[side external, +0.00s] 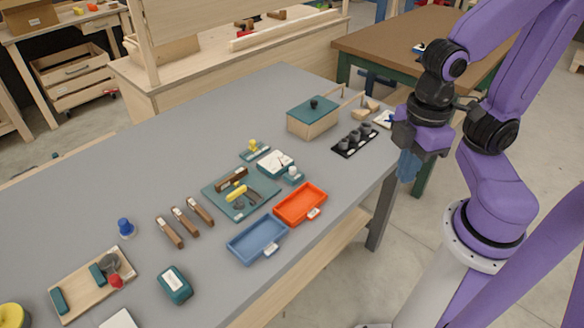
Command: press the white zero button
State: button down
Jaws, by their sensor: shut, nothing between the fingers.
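My gripper (407,166) hangs at the right, fingers pointing down, beside the right end of the grey table. It is shut and empty, apart from everything on the table. A teal device with a white top (275,162) sits right of the table's middle. A small teal block with a white top (293,175) is at its front right corner; it may be the white zero button, but it is too small to tell. My gripper is well to the right of it.
An orange tray (301,205) and a blue tray (257,241) lie near the front edge.

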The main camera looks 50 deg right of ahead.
dwell(0.6)
jog(key=w+a+f+t+y, duration=0.1)
jog(key=w+a+f+y, duration=0.2)
jog(key=w, duration=0.4)
jog(key=m+t+h, duration=0.1)
jog(key=t, duration=0.7)
send_over(295, 170)
notch_tip(295, 170, down, 7)
jog(key=shift+h, duration=0.3)
jog(key=shift+f, duration=4.35)
jog(key=shift+f, duration=0.1)
